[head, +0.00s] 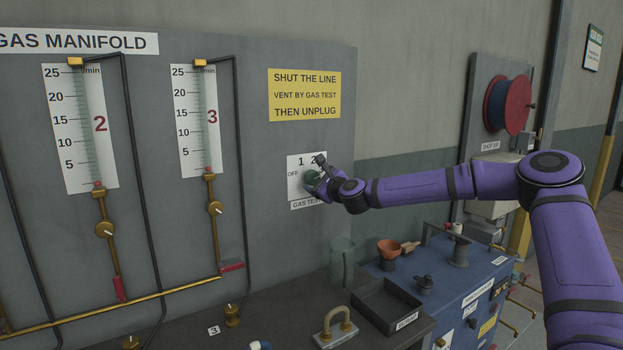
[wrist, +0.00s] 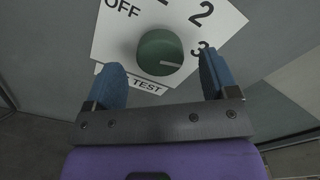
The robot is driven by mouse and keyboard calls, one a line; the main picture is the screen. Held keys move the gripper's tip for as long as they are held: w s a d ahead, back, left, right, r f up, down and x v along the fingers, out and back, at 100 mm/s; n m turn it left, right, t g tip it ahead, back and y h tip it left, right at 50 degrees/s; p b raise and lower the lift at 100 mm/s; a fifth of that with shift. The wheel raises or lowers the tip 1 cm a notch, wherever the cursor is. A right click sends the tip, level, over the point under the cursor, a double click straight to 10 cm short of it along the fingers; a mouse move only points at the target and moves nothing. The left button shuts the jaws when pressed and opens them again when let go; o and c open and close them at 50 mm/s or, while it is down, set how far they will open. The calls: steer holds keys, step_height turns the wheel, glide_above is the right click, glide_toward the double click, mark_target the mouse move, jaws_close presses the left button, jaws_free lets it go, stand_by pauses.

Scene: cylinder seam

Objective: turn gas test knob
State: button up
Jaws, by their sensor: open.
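The gas test knob (wrist: 160,52) is a round green knob on a white dial plate (head: 294,164) marked OFF, 1, 2 and 3, on the grey panel. In the wrist view its pale pointer line sits on the lower right side of the knob, below the 3. In the head view the knob (head: 311,177) is partly hidden by my gripper. My gripper (wrist: 160,78) is open, its two blue fingers apart with the knob between and just beyond their tips. No finger visibly touches the knob. My gripper also shows in the head view (head: 316,175) at the plate.
A yellow sign (head: 304,95) is above the dial plate. Two gauges with brass valves and red levers are on the panel to the left. A dark tray (head: 386,306), a grey-green cylinder (head: 342,262) and a blue cabinet (head: 455,285) with small items stand below my arm.

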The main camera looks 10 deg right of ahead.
mark_target(313, 178)
steer(key=shift+x, duration=2.15)
steer(key=c, duration=0.9)
